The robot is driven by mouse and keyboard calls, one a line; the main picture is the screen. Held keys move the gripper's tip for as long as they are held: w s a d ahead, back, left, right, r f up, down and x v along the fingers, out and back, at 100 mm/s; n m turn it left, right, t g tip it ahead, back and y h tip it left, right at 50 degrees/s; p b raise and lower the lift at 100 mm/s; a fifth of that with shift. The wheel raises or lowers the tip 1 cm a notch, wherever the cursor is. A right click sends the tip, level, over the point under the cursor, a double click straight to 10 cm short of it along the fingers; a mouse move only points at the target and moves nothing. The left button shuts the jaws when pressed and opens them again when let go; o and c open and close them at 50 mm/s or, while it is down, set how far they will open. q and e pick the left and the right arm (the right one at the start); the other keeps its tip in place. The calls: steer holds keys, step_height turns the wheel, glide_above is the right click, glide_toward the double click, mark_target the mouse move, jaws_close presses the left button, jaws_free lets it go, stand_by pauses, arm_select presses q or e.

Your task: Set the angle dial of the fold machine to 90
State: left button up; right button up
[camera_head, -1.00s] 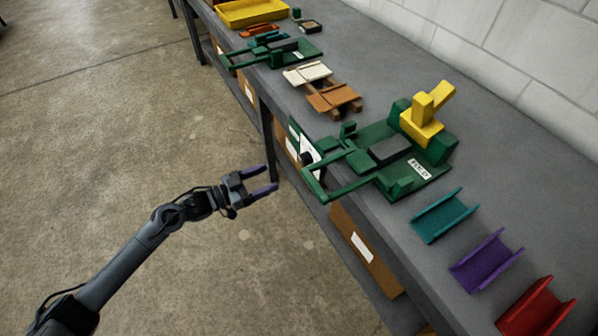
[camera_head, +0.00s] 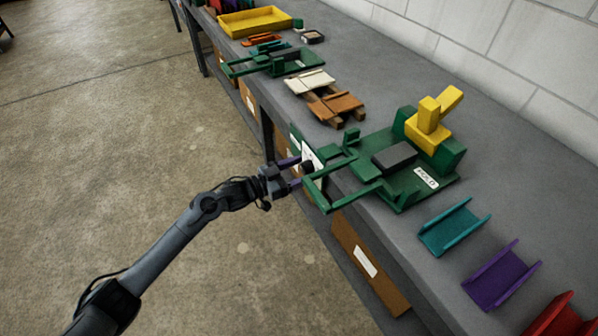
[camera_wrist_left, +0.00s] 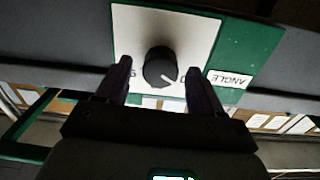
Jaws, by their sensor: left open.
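The green fold machine (camera_head: 408,183) with a FOLD label stands on the bench. Its black angle dial (camera_head: 307,166) sits on a white plate on the front side; it shows close up in the left wrist view (camera_wrist_left: 159,66). The ANGLE label (camera_wrist_left: 230,79) appears upside down there. The dial's white pointer mark slants to the lower right in that view. Printed marks at both sides are partly hidden by the fingers. My left gripper (camera_head: 291,173) is open, with one purple finger on each side of the dial; contact cannot be told. My right gripper is not in view.
A yellow block piece (camera_head: 430,130) sits on the machine's back. Teal (camera_head: 454,228), purple (camera_head: 502,276) and red (camera_head: 563,318) channels lie on the bench (camera_head: 400,235) nearer me. Another green machine (camera_head: 297,61) and a yellow tray (camera_head: 255,23) stand farther off. Bare floor lies left.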

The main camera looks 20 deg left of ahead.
arm_select(q)
steer(key=shift+w, duration=0.1)
steer(key=shift+c, duration=0.3)
steer(key=c, duration=1)
